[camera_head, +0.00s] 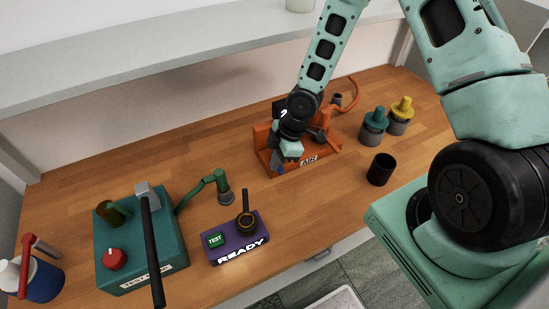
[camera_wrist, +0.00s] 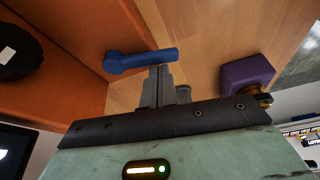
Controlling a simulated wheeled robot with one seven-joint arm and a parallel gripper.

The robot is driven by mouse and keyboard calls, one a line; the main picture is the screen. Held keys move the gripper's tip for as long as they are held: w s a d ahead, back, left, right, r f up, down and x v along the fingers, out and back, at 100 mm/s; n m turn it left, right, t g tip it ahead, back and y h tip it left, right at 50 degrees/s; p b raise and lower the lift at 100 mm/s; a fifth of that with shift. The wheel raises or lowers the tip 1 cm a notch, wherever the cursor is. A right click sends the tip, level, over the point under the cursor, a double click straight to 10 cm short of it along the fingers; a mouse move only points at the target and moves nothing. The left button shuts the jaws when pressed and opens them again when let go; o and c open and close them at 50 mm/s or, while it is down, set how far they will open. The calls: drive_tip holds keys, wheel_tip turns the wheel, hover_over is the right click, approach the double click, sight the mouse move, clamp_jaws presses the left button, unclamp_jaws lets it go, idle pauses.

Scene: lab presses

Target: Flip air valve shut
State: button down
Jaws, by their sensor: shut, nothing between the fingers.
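The orange air unit (camera_head: 265,157) with its "AIR" label sits at the back middle of the wooden bench. Its blue valve lever (camera_wrist: 142,60) shows in the wrist view, pivoting at the orange panel's edge and sticking out to the right over the bench. Only a bit of blue shows in the head view. My gripper (camera_wrist: 159,72) is shut and empty. Its fingertips are right at the lever's outer half; whether they touch it I cannot tell. In the head view my gripper (camera_head: 283,166) is at the front left of the orange unit, and my arm hides part of it.
A purple box (camera_head: 238,238) with "READY" and a green TEST button stands front left of the unit. A teal press (camera_head: 140,245) with a long black handle is further left. A black cup (camera_head: 381,169) and teal (camera_head: 374,126) and yellow (camera_head: 400,115) capped pots stand to the right.

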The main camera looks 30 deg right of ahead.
drive_tip(key=shift+s+a+b, duration=0.2)
drive_tip(key=shift+s+b, duration=0.3)
drive_tip(key=shift+s, duration=0.25)
drive_tip(key=shift+r, duration=0.1)
